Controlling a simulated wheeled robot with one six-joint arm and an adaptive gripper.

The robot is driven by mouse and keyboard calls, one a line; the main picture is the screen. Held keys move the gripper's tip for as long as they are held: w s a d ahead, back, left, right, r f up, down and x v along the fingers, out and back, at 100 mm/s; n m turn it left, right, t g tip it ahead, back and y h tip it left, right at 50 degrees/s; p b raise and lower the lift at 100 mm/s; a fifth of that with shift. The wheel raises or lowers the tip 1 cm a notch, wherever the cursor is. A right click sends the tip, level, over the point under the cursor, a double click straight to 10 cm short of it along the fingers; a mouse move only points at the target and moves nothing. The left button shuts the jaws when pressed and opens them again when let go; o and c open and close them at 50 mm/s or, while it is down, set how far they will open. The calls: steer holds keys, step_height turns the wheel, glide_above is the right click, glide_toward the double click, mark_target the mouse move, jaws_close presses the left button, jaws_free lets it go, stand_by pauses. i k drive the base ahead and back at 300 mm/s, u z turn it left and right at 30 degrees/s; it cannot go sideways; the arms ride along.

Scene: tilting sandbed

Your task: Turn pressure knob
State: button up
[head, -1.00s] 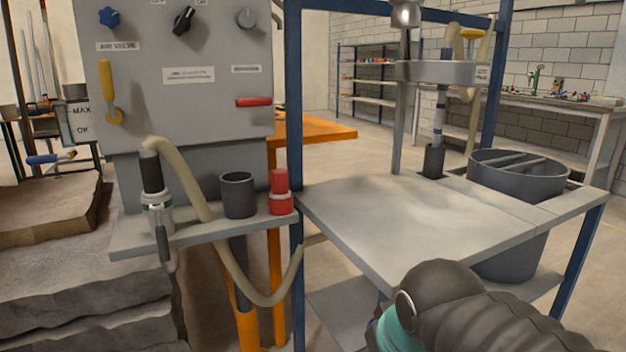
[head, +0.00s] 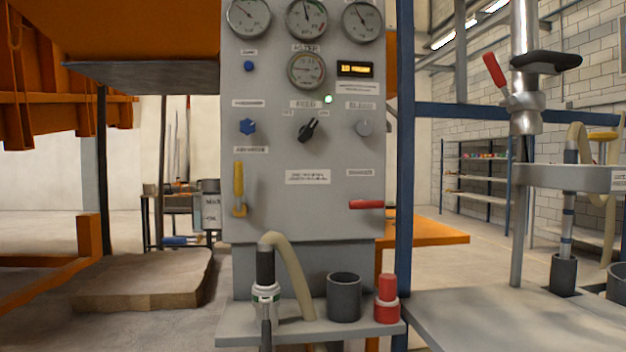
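The grey control panel (head: 340,215) faces me in the middle of the head view. Several round gauges sit above, including a lower one (head: 306,70) beside a lit amber display (head: 355,69). A small green light (head: 328,99) glows above the knobs. My gripper is out of view.
A yellow lever (head: 239,188) and a red handle (head: 366,204) stick out lower on the panel. A shelf below holds a hose-fitted nozzle (head: 266,285), a dark cup (head: 344,298) and a red-capped piece (head: 386,300). A blue post (head: 404,170) stands at the right.

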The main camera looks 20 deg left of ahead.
mark_target(248, 127)
steer(key=u, duration=1.35)
